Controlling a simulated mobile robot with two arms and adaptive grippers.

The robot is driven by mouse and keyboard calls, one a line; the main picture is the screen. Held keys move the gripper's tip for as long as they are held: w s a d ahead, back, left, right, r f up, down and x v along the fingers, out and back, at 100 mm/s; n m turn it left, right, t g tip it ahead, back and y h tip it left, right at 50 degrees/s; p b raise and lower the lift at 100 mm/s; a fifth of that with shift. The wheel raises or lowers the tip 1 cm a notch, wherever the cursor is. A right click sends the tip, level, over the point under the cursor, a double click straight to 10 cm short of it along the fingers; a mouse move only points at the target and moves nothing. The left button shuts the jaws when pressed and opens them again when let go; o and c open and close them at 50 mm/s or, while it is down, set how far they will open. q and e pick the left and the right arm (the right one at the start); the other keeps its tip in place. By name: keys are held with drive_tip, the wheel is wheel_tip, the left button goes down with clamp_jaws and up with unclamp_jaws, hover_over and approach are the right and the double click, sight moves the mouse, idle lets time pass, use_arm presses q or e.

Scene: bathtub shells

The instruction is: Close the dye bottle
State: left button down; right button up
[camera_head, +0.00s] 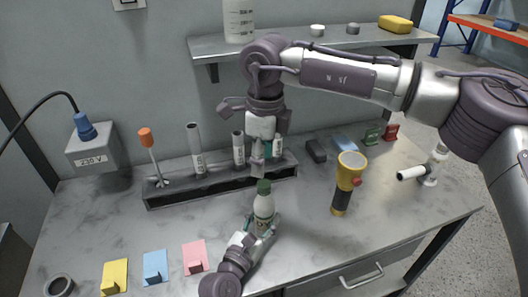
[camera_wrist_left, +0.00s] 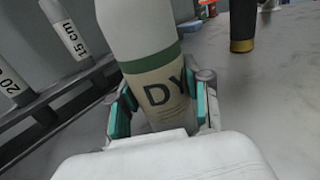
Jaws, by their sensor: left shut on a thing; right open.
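The dye bottle (camera_head: 264,207) is a white bottle with a green band and a label reading "DY" in the left wrist view (camera_wrist_left: 152,65). It stands upright, or nearly so, at the front middle of the bench. A green cap (camera_head: 263,187) sits at its top; I cannot tell how tightly. The bottle's top is outside the left wrist view. My left gripper (camera_head: 260,228) is shut around the lower body of the bottle, with a teal pad on each side (camera_wrist_left: 162,108). My right gripper (camera_head: 264,154) is open, pointing down just above the cap, apart from it.
A dark rack (camera_head: 220,187) with white tubes and an orange-topped tool stands behind the bottle. Yellow, blue and pink cards (camera_head: 195,256) lie at the front left. A shelf (camera_head: 220,47) is on the wall.

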sight(264, 183)
drive_tip(key=n, duration=0.4)
drive_tip(key=shift+r+n, duration=0.1)
drive_tip(key=shift+n, duration=0.3)
drive_tip(key=n, duration=0.4)
drive_tip(key=shift+r+n, duration=0.15)
drive_tip(key=shift+n, duration=0.25)
drive_tip(key=n, duration=0.6)
drive_tip(key=shift+r, duration=0.15)
drive_tip(key=n, duration=0.5)
drive_tip(key=shift+d+r+h, duration=0.15)
drive_tip(key=shift+h, duration=0.15)
drive_tip(key=shift+f, duration=4.05)
drive_tip(key=shift+c, duration=0.4)
